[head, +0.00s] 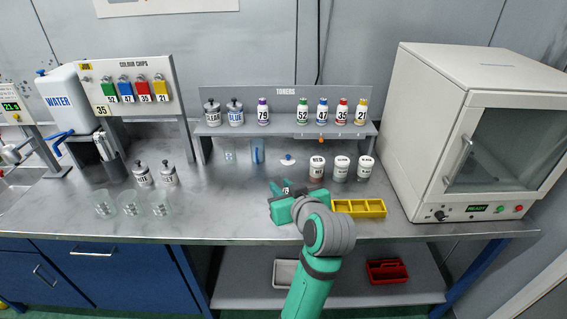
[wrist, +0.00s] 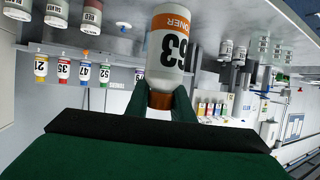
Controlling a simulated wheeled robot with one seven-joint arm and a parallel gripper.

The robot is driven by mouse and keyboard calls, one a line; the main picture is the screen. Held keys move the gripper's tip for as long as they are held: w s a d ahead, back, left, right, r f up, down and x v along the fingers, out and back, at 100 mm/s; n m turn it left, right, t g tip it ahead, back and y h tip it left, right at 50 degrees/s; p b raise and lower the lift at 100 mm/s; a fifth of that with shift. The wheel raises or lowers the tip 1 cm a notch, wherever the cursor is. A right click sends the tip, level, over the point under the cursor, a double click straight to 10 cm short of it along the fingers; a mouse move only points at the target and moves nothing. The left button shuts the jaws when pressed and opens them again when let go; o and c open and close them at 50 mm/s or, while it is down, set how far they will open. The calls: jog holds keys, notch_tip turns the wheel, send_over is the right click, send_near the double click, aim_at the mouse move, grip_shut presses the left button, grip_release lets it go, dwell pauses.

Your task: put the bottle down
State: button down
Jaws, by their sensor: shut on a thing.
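The bottle (wrist: 172,50) is white with an orange TONER band, the number 63 and an orange-brown cap. The wrist view is upside down, and in it the bottle stands about upright, cap end toward my gripper. My gripper (wrist: 158,98) is shut on it at the cap. In the head view my green gripper (head: 284,191) is low over the front middle of the bench; only a small piece of the bottle's label shows between the fingers. I cannot tell whether its base touches the bench (head: 225,205).
A yellow divided tray (head: 358,208) is close on the right, with white-lidded jars (head: 341,168) behind it. The TONERS shelf (head: 285,129) at the back holds several bottles, with a gap right of 79. Glass beakers (head: 131,203) stand at left; bench between is clear.

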jog(key=s+f+m+h, duration=0.1)
jog(key=s+f, duration=0.3)
jog(key=f, duration=1.1)
jog(key=s+f+m+h, duration=0.1)
jog(key=s+f, duration=0.4)
jog(key=f, duration=1.1)
jog(key=s+f+m+h, duration=0.2)
jog(key=s+f, duration=0.2)
jog(key=f, duration=1.2)
jog(key=shift+s+f+t+h, duration=0.2)
jog(key=shift+s+t+h, duration=0.1)
jog(key=shift+s+t, duration=0.1)
